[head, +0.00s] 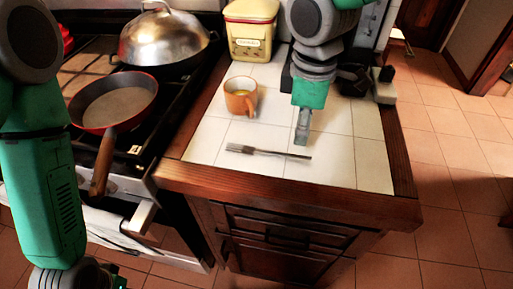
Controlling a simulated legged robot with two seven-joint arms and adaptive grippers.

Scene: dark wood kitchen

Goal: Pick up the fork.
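The fork (268,152) lies flat on the white tiled counter (345,160) near its front edge, tines to the left and handle to the right. My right gripper (302,137) points down just behind the handle end, apart from the fork in the picture. Its height above the tiles is hard to judge. Its fingers overlap from this angle, so I cannot see any gap between them. My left arm hangs at the left edge, and its gripper is below the frame.
An orange mug (241,97) stands behind the fork, and a yellow canister (250,30) stands farther back. A red frying pan (113,102) and a domed metal lid (163,38) are on the stove at left. Bare tiles surround the fork.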

